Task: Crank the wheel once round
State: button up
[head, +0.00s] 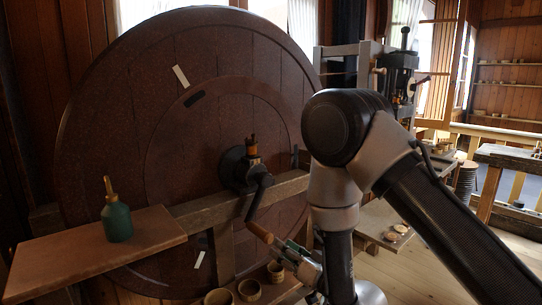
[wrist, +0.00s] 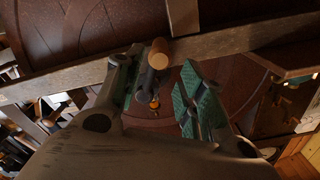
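The big dark red-brown wheel (head: 130,130) stands upright, with a pale strip near its upper rim. A black crank arm (head: 258,198) hangs from its hub (head: 243,168), angled down, ending in a wooden handle (head: 259,232). My gripper (head: 293,252) is just below and right of the handle, partly hidden by my arm. In the wrist view, my gripper (wrist: 165,66) has its green-padded fingers spread. The handle (wrist: 159,54) shows end-on between the fingertips, nearer the left finger. I cannot tell whether it touches.
A wooden beam (head: 190,213) crosses before the wheel. A green bottle (head: 117,222) stands on a wooden shelf (head: 60,262) at left. Small wooden bowls (head: 249,290) sit below the gripper. A bench with a machine (head: 398,75) is behind. Open floor (head: 450,265) lies at right.

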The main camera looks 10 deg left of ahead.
jog(key=x, duration=1)
jog(key=shift+w, duration=0.1)
jog(key=shift+s+a+r+m, duration=0.35)
jog(key=shift+a+r+m, duration=0.1)
jog(key=shift+a+m, duration=0.2)
jog(key=shift+s+a+r+m, duration=0.2)
jog(key=shift+a+m, duration=0.05)
notch_tip(320, 180, up, 25)
jog(key=m, duration=2.3)
send_over(258, 233)
jog(key=w+d, duration=0.2)
jog(key=shift+w+d+r+m, duration=0.45)
jog(key=shift+w+m, duration=0.2)
jog(key=shift+m, duration=0.25)
jog(key=shift+s, duration=0.15)
